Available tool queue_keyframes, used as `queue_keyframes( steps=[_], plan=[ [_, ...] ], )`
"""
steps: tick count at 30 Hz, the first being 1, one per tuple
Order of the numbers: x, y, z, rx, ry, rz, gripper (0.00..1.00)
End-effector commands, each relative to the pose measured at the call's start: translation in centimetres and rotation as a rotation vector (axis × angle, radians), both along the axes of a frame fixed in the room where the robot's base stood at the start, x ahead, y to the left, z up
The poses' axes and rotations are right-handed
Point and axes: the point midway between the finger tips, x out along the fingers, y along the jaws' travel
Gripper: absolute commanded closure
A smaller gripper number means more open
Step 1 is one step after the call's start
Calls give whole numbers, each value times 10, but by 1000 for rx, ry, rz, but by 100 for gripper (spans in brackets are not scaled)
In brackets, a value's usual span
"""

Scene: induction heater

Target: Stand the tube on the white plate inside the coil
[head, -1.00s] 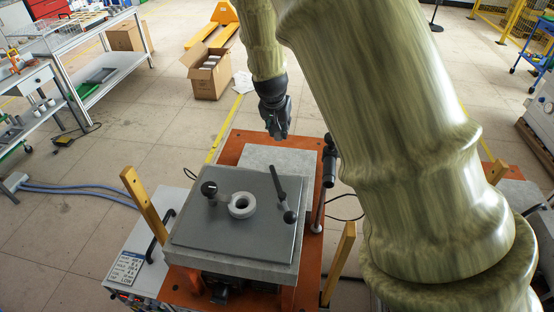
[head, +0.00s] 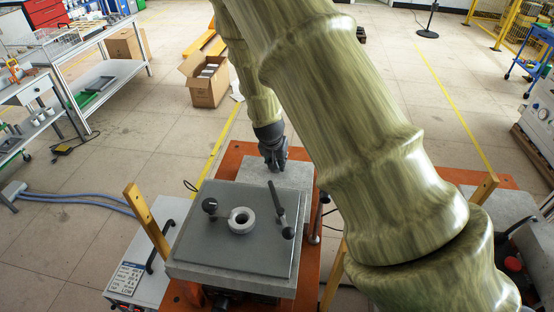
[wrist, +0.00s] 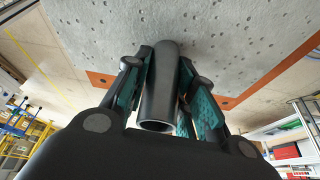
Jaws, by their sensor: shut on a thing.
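My gripper (head: 274,166) is low over the pale concrete slab (head: 290,178) behind the grey plate. In the wrist view my gripper (wrist: 168,95) has its teal pads on both sides of a dark grey, hollow tube (wrist: 159,100) and is shut on it. The tube's open end faces the camera and its far end is against or just off the slab; I cannot tell if they touch. A whitish ring (head: 241,220) with a dark centre sits on the grey plate (head: 220,245). No separate coil or white plate can be made out.
A grey box with a label (head: 127,278) is at the left.

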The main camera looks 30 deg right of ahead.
Motion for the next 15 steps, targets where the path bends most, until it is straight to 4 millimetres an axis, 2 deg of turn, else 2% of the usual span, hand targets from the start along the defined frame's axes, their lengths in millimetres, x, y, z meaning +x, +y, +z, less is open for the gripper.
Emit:
queue_keyframes(
  steps=[12, 13, 15],
  plan=[
    [1, 0, -4, 0, -1, 0, 100],
    [1, 0, -3, 0, -1, 0, 69],
    [0, 0, -3, 0, -1, 0, 56]
  ],
)
